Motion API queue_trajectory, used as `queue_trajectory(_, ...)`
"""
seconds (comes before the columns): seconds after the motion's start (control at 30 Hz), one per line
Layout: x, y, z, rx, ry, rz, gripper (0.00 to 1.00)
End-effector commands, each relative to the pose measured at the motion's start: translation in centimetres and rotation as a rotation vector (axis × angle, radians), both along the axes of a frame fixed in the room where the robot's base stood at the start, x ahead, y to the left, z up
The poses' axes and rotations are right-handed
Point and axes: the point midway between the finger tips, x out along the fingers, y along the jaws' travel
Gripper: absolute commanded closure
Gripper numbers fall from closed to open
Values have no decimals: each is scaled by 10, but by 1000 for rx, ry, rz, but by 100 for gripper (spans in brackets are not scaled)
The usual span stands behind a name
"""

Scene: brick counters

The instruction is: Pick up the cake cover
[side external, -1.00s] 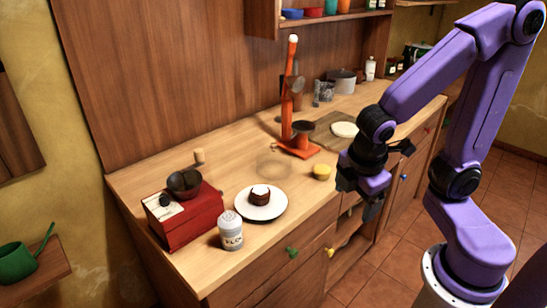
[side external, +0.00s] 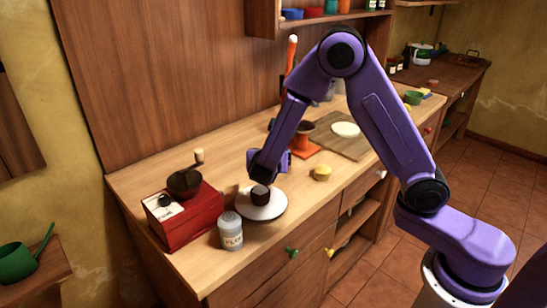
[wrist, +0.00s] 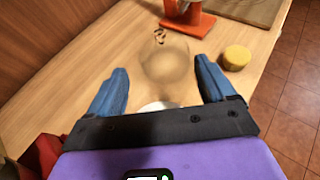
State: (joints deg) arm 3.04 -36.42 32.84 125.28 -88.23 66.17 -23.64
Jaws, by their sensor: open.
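The cake cover (wrist: 168,65) is a clear dome with a small bronze loop on top. It stands on the wooden counter in the wrist view. My arm blocks it in the side view. My gripper (side external: 262,172) is low over the counter, by the far edge of the white plate (side external: 272,211) with the dark cake (side external: 259,195). In the wrist view its two blue fingers are spread wide and empty, with the dome appearing ahead between them. I cannot tell the exact gap between fingers and dome.
A red coffee grinder (side external: 190,222) and a white labelled jar (side external: 230,232) stand left of the plate. A yellow cup-shaped item (side external: 321,173) sits to the right. An orange press (side external: 300,150) and a cutting board (side external: 352,143) are farther back.

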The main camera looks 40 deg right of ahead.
Motion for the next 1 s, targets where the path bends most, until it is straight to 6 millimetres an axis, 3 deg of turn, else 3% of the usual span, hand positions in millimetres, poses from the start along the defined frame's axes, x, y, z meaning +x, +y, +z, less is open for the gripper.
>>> queue_trajectory(0.6, 61, -71, -39, -5, 2, -1, 17)
queue_trajectory(1.0, 82, -95, -51, -4, 0, 0, 17)
